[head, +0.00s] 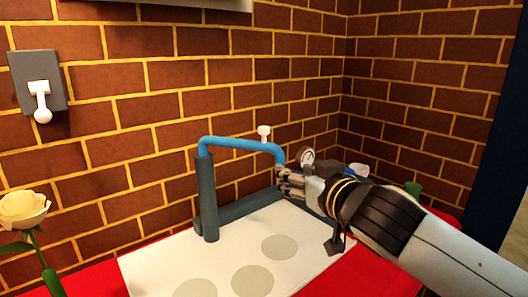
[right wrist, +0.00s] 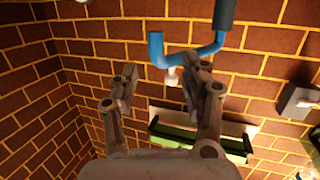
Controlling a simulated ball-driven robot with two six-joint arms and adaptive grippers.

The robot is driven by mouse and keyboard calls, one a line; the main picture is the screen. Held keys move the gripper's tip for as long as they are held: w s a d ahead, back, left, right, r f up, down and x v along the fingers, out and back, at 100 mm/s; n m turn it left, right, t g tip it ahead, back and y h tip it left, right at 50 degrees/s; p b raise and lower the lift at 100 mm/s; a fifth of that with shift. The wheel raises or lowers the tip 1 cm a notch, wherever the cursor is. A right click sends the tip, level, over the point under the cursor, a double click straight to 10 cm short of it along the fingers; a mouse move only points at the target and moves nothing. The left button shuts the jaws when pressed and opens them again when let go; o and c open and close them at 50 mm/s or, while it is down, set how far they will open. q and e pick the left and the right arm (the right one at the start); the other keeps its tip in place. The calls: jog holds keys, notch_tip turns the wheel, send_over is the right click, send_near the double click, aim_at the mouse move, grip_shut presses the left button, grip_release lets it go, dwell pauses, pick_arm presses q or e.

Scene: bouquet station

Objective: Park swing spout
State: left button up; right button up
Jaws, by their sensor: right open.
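The swing spout (head: 240,143) is a bent blue pipe on an upright dark grey post (head: 207,205), with a white knob (head: 264,132) on top. Its free end bends down at the right, beside my right gripper (head: 284,180). In the right wrist view the blue spout (right wrist: 185,60) and white knob (right wrist: 172,76) show beyond the open fingers of my right gripper (right wrist: 158,88). The knob shows between the fingers, close to the right one. I cannot tell whether a finger touches the spout. My left gripper is not in view.
A white board (head: 160,262) with several grey circles lies on the red table (head: 85,283). A yellow rose (head: 24,210) stands at the left. A grey wall plate with a white lever (head: 40,90) is on the brick wall. A dark bar (head: 245,206) lies behind the board.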

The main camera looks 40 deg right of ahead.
jog(key=t+y, duration=0.1)
jog(key=t, duration=0.1)
send_near(265, 133)
jog(key=w, duration=0.1)
jog(key=shift+n, duration=0.3)
jog(key=w+p, duration=0.1)
jog(key=w, duration=0.2)
jog(key=w+d, duration=0.1)
jog(key=w, duration=0.2)
jog(key=w+d+p, duration=0.1)
jog(key=w, duration=0.3)
jog(key=shift+p, duration=0.35)
jog(key=c, duration=0.9)
jog(key=shift+w, duration=0.1)
grip_shut()
jog(key=shift+w+a+f, duration=0.15)
jog(key=shift+w, duration=0.05)
